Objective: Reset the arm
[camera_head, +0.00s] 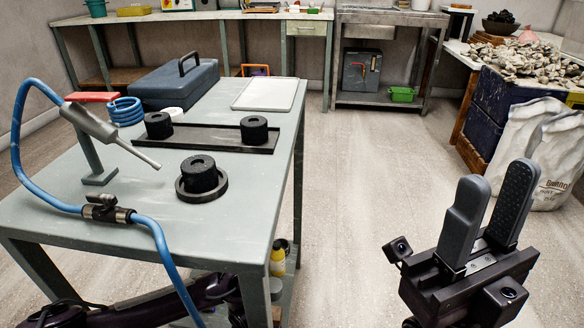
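My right gripper (495,181) is at the lower right, over bare floor. Its two dark grey fingers point up and stand apart, with nothing between them. It is well clear of the table to its left. Parts of my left arm (165,305) show dark at the lower left, low by the near table. My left gripper cannot be made out there.
A grey-green table (130,220) on the left holds black cylinders, a blue toolbox (177,84), a white tray (265,94) and a nozzle (110,130) with a blue hose. A white sack (537,150) stands at right. The middle floor is clear.

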